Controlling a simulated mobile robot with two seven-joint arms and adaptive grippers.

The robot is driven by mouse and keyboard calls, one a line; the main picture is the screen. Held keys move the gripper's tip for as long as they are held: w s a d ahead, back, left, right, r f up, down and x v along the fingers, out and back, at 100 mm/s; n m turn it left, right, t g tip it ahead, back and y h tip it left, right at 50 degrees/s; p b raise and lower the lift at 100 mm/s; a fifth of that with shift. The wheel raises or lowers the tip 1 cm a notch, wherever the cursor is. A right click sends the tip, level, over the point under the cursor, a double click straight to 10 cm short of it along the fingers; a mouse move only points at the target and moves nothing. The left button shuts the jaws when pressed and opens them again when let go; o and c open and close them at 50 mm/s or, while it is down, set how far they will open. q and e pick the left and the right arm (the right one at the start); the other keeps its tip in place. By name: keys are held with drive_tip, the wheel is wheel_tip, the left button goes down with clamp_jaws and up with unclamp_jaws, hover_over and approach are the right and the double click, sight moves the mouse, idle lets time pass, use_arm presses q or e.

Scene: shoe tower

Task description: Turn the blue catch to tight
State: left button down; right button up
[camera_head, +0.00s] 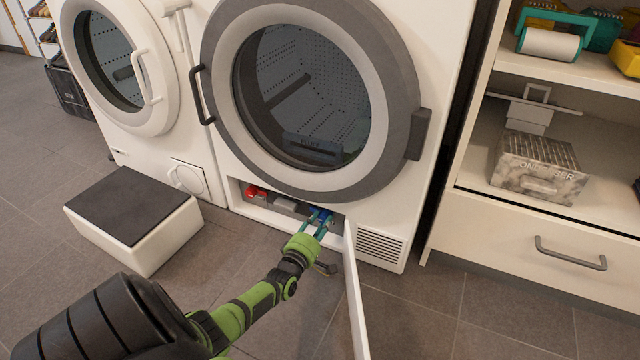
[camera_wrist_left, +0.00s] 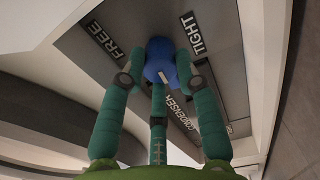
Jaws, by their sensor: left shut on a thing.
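The blue catch (camera_wrist_left: 158,54) is a rounded blue knob on a grey panel (camera_wrist_left: 222,82). The panel is marked FREE (camera_wrist_left: 107,40) on the left, TIGHT (camera_wrist_left: 191,33) on the right and CONDENSER (camera_wrist_left: 179,118). A pale mark shows on the knob's near edge; I cannot tell clearly which word it points to. My left gripper (camera_wrist_left: 160,79) has its green fingers closed around the knob. In the head view my left gripper (camera_head: 319,224) reaches into the low opening of the right machine, at the blue catch (camera_head: 322,213). My right gripper is not in view.
A red part (camera_head: 255,191) sits at the left of the same low opening. An open white flap (camera_head: 354,290) stands close to the right of my left arm. A black-topped step box (camera_head: 135,208) stands on the floor at left. Shelves (camera_head: 575,130) stand at right.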

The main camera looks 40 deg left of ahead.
use_arm(q)
drive_tip(key=shift+a+r+n, duration=0.15)
drive_tip(key=shift+a+n, duration=0.15)
drive_tip(key=shift+a, duration=0.15)
drive_tip(key=c, duration=1.1)
unclamp_jaws()
drive_tip(key=shift+o, duration=1)
drive_tip(key=shift+d, duration=0.15)
drive_tip(key=shift+d, duration=0.1)
